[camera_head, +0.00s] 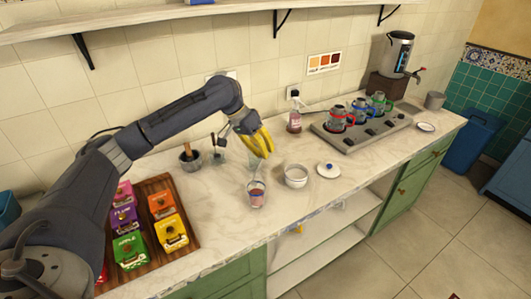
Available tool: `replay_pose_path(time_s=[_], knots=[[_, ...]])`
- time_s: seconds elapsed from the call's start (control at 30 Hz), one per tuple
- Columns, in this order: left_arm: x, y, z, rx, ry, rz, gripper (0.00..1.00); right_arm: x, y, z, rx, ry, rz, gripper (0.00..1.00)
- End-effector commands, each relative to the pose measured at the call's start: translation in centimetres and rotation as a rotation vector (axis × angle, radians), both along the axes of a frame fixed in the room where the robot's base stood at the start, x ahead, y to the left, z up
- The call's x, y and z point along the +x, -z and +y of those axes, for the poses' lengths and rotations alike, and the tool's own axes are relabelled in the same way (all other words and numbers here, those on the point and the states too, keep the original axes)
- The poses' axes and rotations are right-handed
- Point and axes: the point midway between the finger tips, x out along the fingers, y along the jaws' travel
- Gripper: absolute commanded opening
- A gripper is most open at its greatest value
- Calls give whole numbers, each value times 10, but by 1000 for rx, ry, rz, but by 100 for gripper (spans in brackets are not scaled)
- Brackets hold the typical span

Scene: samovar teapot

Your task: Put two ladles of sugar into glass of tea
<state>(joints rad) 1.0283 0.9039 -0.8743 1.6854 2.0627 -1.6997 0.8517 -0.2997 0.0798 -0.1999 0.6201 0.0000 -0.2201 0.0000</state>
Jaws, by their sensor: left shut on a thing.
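My left gripper (262,145), with yellow fingers, is above the counter, behind and above the glass and the sugar bowl. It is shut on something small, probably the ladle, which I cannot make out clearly. The glass of tea (256,194) stands upright near the counter's front edge, with reddish contents low in it. A white bowl (295,180), probably the sugar bowl, stands open just right of the glass. I cannot make out its contents. A white lid with a dark knob (328,170) lies right of the bowl. My right gripper is not in view.
A mortar with a pestle (190,160) and a small clear container stand behind left. Tea boxes (129,249) sit on a wooden tray (184,253) at left.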

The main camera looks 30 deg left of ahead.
Motion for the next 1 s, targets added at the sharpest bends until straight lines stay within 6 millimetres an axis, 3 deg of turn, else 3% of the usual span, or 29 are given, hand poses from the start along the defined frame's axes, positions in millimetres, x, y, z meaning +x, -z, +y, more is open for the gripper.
replay_pose_path(time_s=[1.0], knots=[[-44, -40, 2, -20, 2, -501, 0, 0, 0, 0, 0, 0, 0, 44]])
